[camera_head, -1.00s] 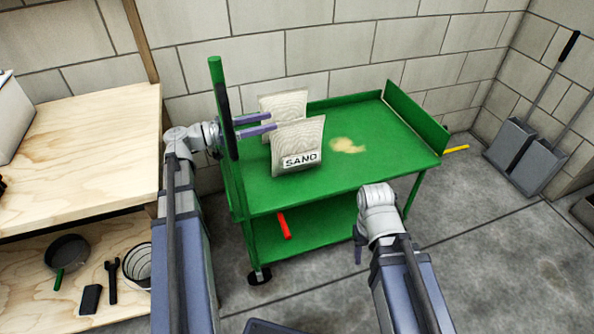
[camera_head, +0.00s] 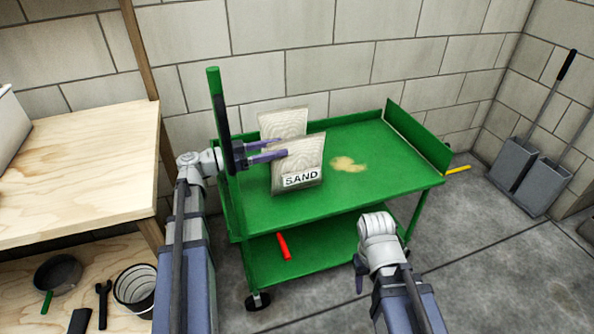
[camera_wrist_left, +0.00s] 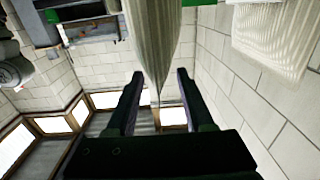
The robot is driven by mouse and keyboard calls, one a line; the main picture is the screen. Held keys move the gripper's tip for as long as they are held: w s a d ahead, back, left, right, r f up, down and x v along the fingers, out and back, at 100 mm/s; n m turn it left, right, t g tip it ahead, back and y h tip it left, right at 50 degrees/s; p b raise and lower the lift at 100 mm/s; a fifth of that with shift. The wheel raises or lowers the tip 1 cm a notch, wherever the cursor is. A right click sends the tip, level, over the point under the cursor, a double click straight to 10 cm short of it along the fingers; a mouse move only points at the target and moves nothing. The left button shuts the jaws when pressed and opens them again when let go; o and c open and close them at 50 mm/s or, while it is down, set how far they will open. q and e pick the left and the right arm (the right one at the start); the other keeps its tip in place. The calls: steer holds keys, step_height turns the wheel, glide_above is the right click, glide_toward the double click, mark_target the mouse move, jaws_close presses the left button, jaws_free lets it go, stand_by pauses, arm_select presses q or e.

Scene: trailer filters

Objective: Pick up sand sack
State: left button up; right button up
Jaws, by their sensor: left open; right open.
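A pale sack labelled SAND (camera_head: 297,165) stands upright on the top of the green cart (camera_head: 385,180), near its left end. A second similar pale sack (camera_head: 284,123) stands behind it, partly hidden. My left gripper (camera_head: 284,147) is open at the upper left edge of the front sack. In the left wrist view, the edge of a sack (camera_wrist_left: 153,45) reaches in between the two open fingers (camera_wrist_left: 158,88). I cannot tell whether the fingers touch it. My right gripper (camera_head: 359,276) is low in front of the cart, away from the sacks; its fingers are mostly hidden.
A green post (camera_head: 219,110) rises at the cart's left end, close to my left wrist. Spilled sand (camera_head: 347,164) lies right of the sacks. A red handle (camera_head: 284,246) is on the lower shelf. A wooden workbench (camera_head: 85,165) is at left.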

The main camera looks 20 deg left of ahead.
mark_target(291, 153)
arm_select(q)
steer(key=x, duration=0.5)
steer(key=shift+s+f, duration=0.1)
steer(key=shift+f, duration=0.05)
jaws_close()
stand_by(1.2)
